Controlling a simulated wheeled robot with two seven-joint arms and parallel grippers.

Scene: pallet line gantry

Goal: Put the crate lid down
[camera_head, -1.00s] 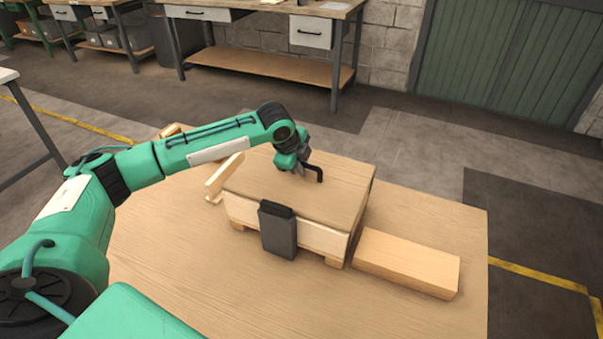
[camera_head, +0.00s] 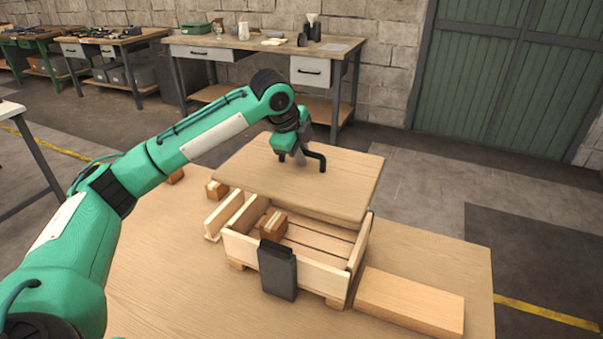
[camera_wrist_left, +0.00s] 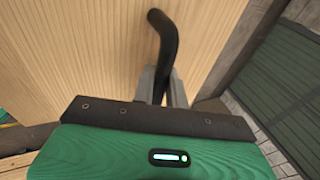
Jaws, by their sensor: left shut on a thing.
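The crate lid (camera_head: 345,190) is a flat light-wood board with a black bent handle (camera_head: 318,157). It is raised above the wooden crate (camera_head: 310,272), over its back part, and the front of the crate is uncovered. My left gripper (camera_head: 303,157) is shut on the handle; the left wrist view shows the black handle (camera_wrist_left: 165,45) between the fingers (camera_wrist_left: 160,88), with the lid's wood (camera_wrist_left: 85,50) behind it. Inside the open crate is a small brown box (camera_head: 273,223). My right gripper is not in view.
A dark grey block (camera_head: 277,270) stands against the crate's front wall. A long wooden block (camera_head: 410,302) lies right of the crate on the wooden table (camera_head: 180,265). A wooden piece (camera_head: 223,214) and a small box (camera_head: 216,189) are at left.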

